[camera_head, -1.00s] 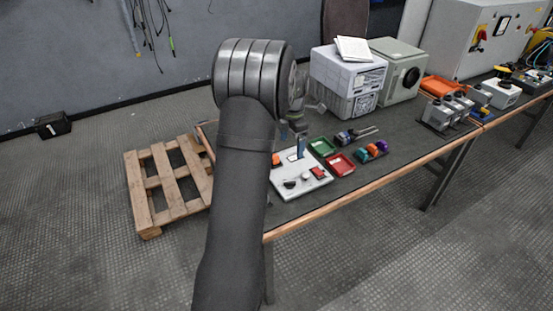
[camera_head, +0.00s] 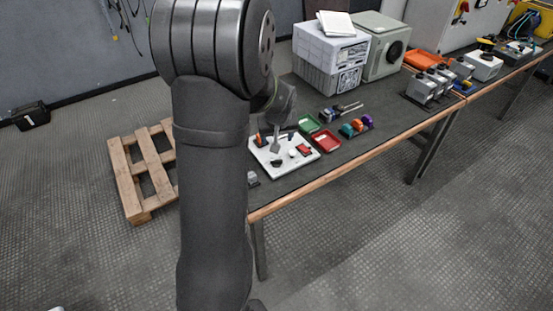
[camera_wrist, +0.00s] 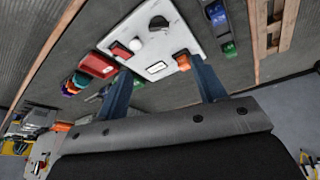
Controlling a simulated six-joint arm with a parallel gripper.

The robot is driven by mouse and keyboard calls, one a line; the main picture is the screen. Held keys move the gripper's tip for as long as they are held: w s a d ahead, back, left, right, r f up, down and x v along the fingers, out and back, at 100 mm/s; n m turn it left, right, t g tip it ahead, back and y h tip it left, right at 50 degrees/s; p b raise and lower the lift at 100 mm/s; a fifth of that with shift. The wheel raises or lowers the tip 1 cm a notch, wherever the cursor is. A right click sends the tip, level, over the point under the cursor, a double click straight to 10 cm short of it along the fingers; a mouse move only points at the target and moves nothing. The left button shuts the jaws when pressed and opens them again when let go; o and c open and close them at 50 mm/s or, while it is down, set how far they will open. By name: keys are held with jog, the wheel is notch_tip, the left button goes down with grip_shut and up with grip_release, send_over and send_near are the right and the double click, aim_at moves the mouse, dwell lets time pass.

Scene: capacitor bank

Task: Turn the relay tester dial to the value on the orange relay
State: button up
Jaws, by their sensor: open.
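The relay tester, a white panel (camera_head: 285,167), lies on the table; it also shows in the wrist view (camera_wrist: 190,38). It carries a black dial (camera_wrist: 158,22), a white knob (camera_wrist: 135,45), a red part (camera_wrist: 120,50), an orange block (camera_wrist: 183,62) and a small white label or display (camera_wrist: 157,67). Which way the dial points is too small to read. An orange relay-like piece (camera_head: 357,125) sits between a teal and a purple one right of the panel; no value is legible on it. My gripper (camera_wrist: 165,70) is open and empty above the panel, its blue fingers apart.
White boxes (camera_head: 330,55) and a grey cabinet (camera_head: 385,50) stand behind. A wooden pallet (camera_head: 145,170) is on the floor at left.

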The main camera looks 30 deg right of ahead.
jog(key=m, duration=0.1)
send_near(276, 160)
jog(key=shift+m, duration=0.3)
jog(key=x, duration=0.8)
jog(key=shift+s+f, duration=0.1)
jog(key=shift+f, duration=0.05)
jog(key=c, duration=1)
